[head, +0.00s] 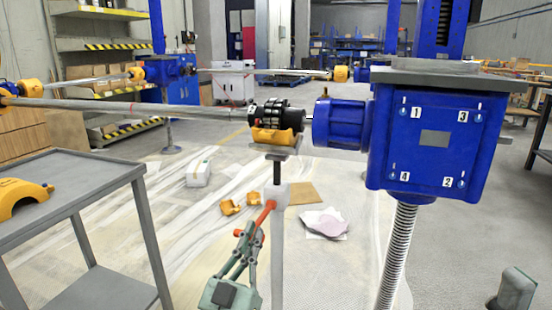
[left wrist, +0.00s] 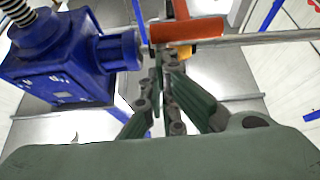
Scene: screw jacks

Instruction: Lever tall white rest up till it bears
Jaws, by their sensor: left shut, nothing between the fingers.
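The tall white rest (head: 277,245) stands upright beneath the shaft's black coupling (head: 275,114). Its dark stem (head: 277,172) carries a grey top plate (head: 273,150) with a yellow cradle (head: 272,136) close under the coupling; I cannot tell whether they touch. An orange-red lever (head: 265,216) slants down and left from the white post's head. My left gripper (head: 249,236) is shut and empty, its fingertips at the lever's lower end. In the left wrist view the red lever (left wrist: 187,30) crosses beyond the fingers (left wrist: 160,62); contact is unclear. No right gripper fingers show.
A blue gearbox (head: 435,135) with a blue motor flange (head: 340,124) is right of the coupling, above a threaded screw (head: 397,255). A grey table (head: 75,170) with a yellow guard stands left. Cardboard (head: 302,193) and paper lie on the floor.

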